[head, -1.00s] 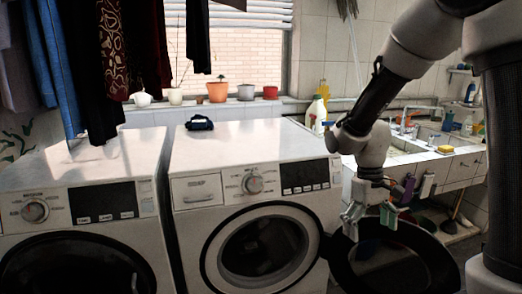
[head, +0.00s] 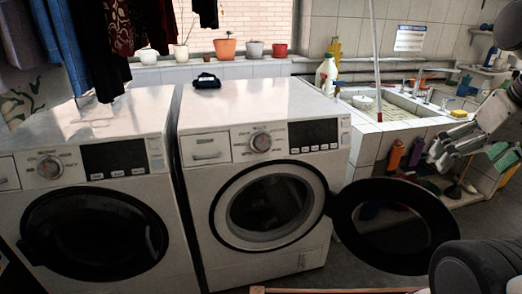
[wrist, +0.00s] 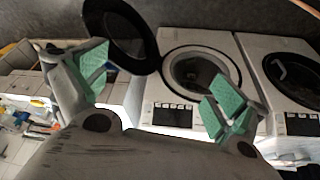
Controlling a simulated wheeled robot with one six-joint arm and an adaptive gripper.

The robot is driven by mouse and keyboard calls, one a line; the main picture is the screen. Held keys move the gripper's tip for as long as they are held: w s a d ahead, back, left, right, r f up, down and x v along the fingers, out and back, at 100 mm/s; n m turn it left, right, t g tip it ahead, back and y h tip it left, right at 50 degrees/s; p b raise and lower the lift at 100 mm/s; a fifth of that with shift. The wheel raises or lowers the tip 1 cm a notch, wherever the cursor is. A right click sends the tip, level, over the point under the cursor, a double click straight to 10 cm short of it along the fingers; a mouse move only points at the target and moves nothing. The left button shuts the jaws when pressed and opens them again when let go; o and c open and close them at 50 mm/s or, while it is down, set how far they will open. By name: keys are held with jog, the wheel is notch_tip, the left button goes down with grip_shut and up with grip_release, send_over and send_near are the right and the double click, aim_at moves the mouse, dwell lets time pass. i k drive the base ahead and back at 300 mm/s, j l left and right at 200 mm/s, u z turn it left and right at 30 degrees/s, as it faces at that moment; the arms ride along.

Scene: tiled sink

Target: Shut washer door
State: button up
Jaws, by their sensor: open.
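The right-hand white washer (head: 262,185) has its round front opening (head: 270,205) uncovered. Its dark round door (head: 396,226) stands swung wide open to the right, hinged at the right side of the opening. The open door (wrist: 120,35) and the washer (wrist: 195,95) also show in the wrist view. My gripper (head: 480,150) is at the right edge of the head view, to the right of the door and apart from it. In the wrist view its green-padded fingers (wrist: 160,85) are spread wide with nothing between them.
A second washer (head: 90,215) with its door shut stands at the left. A tiled sink counter (head: 385,125) with bottles stands behind at the right. Clothes (head: 100,45) hang at the upper left. Some grey floor (head: 345,270) shows below the open door.

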aim_at(396, 226)
jog(key=i+l+z, duration=0.15)
jog(key=i+z, duration=0.6)
jog(key=i, duration=0.1)
